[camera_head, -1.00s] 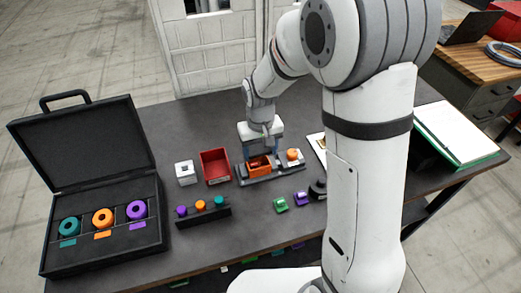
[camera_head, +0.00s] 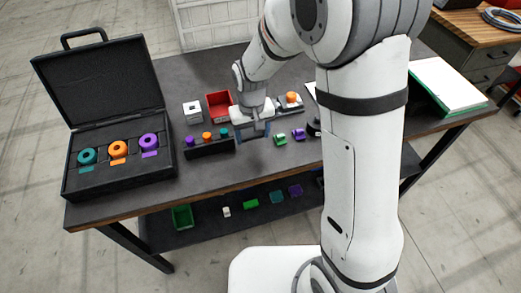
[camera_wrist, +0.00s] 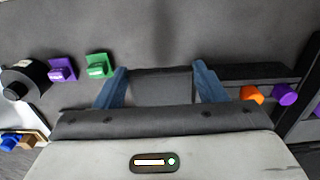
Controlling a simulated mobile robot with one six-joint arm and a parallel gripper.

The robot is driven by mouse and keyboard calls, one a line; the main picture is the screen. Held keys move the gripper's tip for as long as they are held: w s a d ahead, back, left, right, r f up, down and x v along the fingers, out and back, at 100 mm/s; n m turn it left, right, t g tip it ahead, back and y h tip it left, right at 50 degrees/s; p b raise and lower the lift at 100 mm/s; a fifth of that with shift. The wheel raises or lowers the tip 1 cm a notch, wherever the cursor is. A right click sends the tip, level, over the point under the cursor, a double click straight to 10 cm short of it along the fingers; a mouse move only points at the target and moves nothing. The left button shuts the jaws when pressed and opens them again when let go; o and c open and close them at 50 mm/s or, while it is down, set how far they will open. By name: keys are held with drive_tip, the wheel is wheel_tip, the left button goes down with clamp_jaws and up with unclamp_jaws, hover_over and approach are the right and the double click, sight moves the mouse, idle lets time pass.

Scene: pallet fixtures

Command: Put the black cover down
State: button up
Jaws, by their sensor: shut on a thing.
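My gripper (camera_head: 254,136) hangs over the front part of the dark table (camera_head: 290,158), just right of the small peg rack. In the wrist view its two blue fingers (camera_wrist: 160,88) are shut on the black cover (camera_wrist: 161,84), a flat dark piece spanning the gap between them. The cover is hard to make out against the dark table in the head view, and I cannot tell whether it touches the tabletop. The pallet fixture (camera_head: 290,105) with an orange round part (camera_head: 291,97) stands behind, partly hidden by my arm.
A black case (camera_head: 117,175) with teal, orange and purple rings is at left. The peg rack (camera_head: 209,147), a red bin (camera_head: 219,105) and a white block (camera_head: 193,112) stand nearby. Green (camera_head: 280,139) and purple (camera_head: 298,134) blocks are right of my gripper.

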sight(255, 152)
drive_tip(key=shift+w+d+f+p, duration=0.1)
drive_tip(key=shift+d+f+p, duration=0.05)
drive_tip(key=shift+f, duration=0.85)
drive_tip(key=shift+w+d+f+p, duration=0.1)
drive_tip(key=shift+f+p, duration=0.05)
drive_tip(key=shift+f, duration=0.9)
drive_tip(key=shift+d+f+p, duration=0.15)
drive_tip(key=shift+f, duration=0.85)
drive_tip(key=shift+f, duration=0.1)
drive_tip(key=o, duration=1.5)
wheel_tip(255, 152, up, 12)
drive_tip(key=shift+f+b, duration=0.25)
drive_tip(key=shift+b, duration=0.5)
drive_tip(key=shift+s+d+r, duration=0.1)
drive_tip(key=shift+r, duration=0.4)
drive_tip(key=s+d+r+m+t, duration=0.1)
drive_tip(key=s+d+r, duration=0.2)
drive_tip(key=s+d, duration=0.2)
drive_tip(key=s+d+r+m+t, duration=0.1)
drive_tip(key=s+d+r, duration=0.3)
drive_tip(key=s+d, duration=0.1)
drive_tip(key=s+d+r+m+t, duration=0.1)
drive_tip(key=s+d+r, duration=0.2)
drive_tip(key=s+d, duration=0.2)
drive_tip(key=shift+s+d+r, duration=0.15)
drive_tip(key=shift+s, duration=0.35)
drive_tip(key=shift+s+d+r, duration=0.1)
drive_tip(key=shift+s+r, duration=0.05)
drive_tip(key=shift+s, duration=0.35)
